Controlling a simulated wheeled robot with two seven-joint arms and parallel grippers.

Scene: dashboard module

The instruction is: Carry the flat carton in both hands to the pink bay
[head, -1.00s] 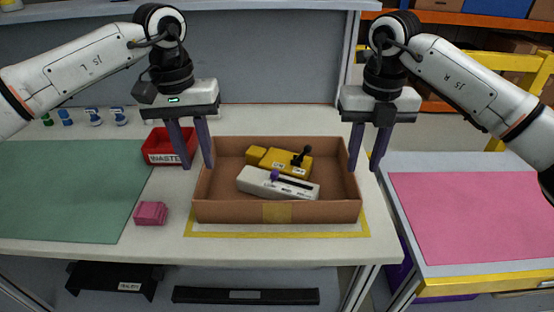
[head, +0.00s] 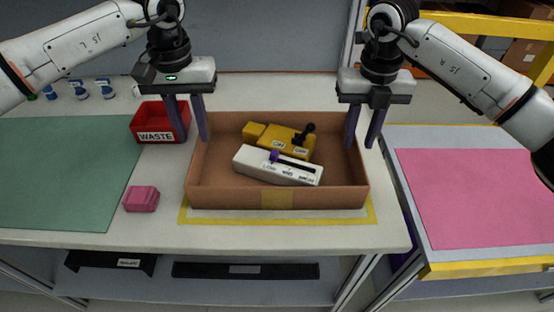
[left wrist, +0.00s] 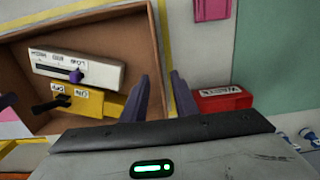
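The flat carton (head: 277,197) is a shallow, open brown box on the white table, inside a yellow tape outline. It holds a yellow switch box (head: 290,142) and a white slider box (head: 262,168). My left gripper (head: 196,141) is at the carton's left wall, one finger inside and one outside, with a gap between them. The left wrist view shows its fingers (left wrist: 168,85) apart over the carton's edge (left wrist: 153,40). My right gripper (head: 361,147) straddles the right wall likewise, fingers apart. The pink bay (head: 470,195) is a bare mat on the side table at right.
A red waste bin (head: 155,124) stands close left of my left gripper. A pink block (head: 141,199) lies left of the carton, near a green mat (head: 60,170). A gap separates the main table from the side table, which has a yellow front edge (head: 490,268).

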